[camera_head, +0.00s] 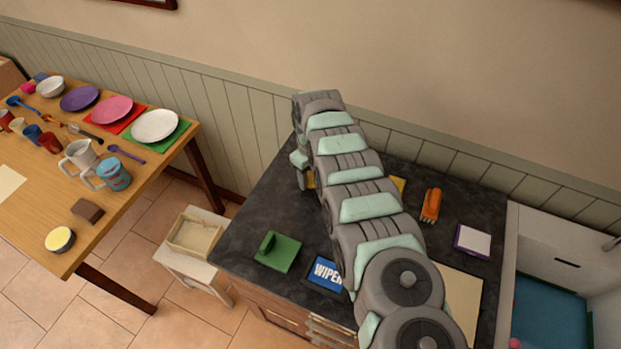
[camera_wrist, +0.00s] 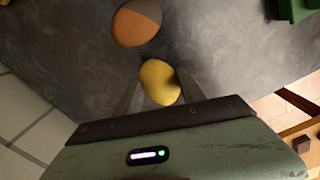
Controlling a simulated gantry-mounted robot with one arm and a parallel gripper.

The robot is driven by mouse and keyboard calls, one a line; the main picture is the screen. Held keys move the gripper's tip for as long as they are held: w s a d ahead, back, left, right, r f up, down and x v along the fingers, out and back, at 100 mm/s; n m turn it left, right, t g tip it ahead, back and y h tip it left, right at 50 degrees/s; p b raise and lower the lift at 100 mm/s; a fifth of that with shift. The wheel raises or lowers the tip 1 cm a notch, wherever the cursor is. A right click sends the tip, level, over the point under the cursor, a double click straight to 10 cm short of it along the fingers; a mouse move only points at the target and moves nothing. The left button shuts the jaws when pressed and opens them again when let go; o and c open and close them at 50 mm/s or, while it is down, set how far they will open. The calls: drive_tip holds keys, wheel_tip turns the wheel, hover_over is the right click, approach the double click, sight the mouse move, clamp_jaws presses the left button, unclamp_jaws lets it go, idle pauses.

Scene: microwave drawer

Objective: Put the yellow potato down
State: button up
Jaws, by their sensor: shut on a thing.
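The yellow potato (camera_wrist: 160,80) is between the two fingers of my gripper (camera_wrist: 160,90) in the wrist view, and the gripper is shut on it. The dark countertop (camera_wrist: 230,50) lies beneath; I cannot tell whether the potato touches it. My gripper also shows at the far left of the counter in the head view (camera_head: 300,165), mostly covered by my arm. The potato cannot be made out for sure there.
An orange-brown potato-like thing (camera_wrist: 137,22) lies just ahead of the fingers. The counter's left front is partly clear.

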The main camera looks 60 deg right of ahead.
sight(310, 175)
drive_tip(key=shift+f, duration=0.3)
drive_tip(key=shift+f, duration=0.2)
drive_tip(key=o, duration=1.5)
drive_tip(key=shift+r, duration=0.1)
wheel_tip(310, 175, up, 12)
drive_tip(key=shift+p, duration=0.45)
drive_tip(key=shift+r, duration=0.1)
